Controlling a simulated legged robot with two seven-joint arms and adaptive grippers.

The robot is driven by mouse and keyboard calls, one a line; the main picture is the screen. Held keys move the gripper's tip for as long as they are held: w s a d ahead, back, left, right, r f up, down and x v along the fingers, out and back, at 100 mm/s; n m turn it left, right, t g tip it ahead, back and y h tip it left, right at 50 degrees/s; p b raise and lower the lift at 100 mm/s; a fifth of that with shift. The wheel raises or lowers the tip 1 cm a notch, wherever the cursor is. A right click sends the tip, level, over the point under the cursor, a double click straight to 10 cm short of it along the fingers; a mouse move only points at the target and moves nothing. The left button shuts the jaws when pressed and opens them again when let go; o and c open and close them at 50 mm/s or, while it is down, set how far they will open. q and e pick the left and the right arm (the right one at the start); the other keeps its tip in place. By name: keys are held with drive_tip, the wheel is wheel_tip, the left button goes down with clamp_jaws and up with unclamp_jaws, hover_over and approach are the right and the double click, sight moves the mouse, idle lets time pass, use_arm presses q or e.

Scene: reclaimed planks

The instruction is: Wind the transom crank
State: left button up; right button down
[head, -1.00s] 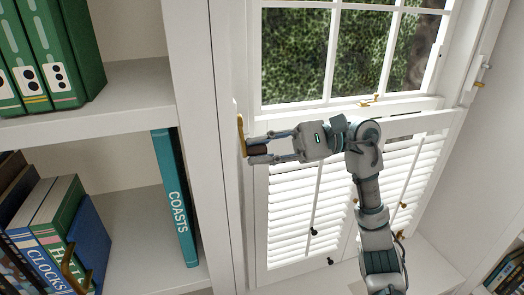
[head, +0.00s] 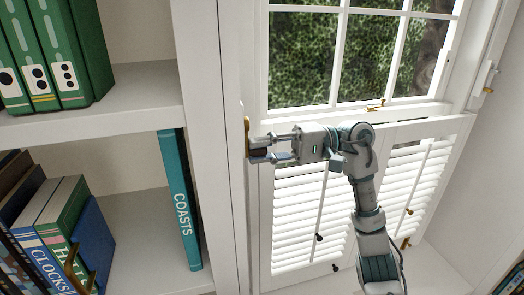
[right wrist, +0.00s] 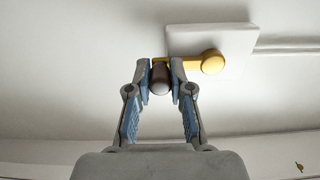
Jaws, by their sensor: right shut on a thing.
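The transom crank (head: 247,136) is a brass arm on the white window frame, just right of the bookcase upright. In the right wrist view the brass arm (right wrist: 188,62) runs from a round brass hub (right wrist: 213,62) on a white plate (right wrist: 237,42) to a dark knob (right wrist: 160,79). My right gripper (head: 259,149) reaches in from the right in the head view. In the right wrist view my right gripper (right wrist: 160,70) is shut on the knob, one finger on each side. My left gripper is not in view.
A white bookcase (head: 205,140) stands close left of the crank, with green binders (head: 65,60) and a teal book (head: 180,200).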

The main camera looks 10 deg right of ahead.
drive_tip(key=shift+w+f, duration=0.1)
drive_tip(key=shift+f, duration=0.15)
idle(0.3)
drive_tip(key=c, duration=1)
unclamp_jaws()
drive_tip(key=shift+c, duration=0.2)
drive_tip(key=shift+d+r, duration=0.15)
drive_tip(key=shift+d, duration=0.25)
drive_tip(key=d, duration=1.1)
drive_tip(key=shift+w+d+f, duration=0.2)
drive_tip(key=shift+w+d, duration=0.15)
drive_tip(key=shift+w, duration=0.05)
drive_tip(key=shift+a, duration=0.2)
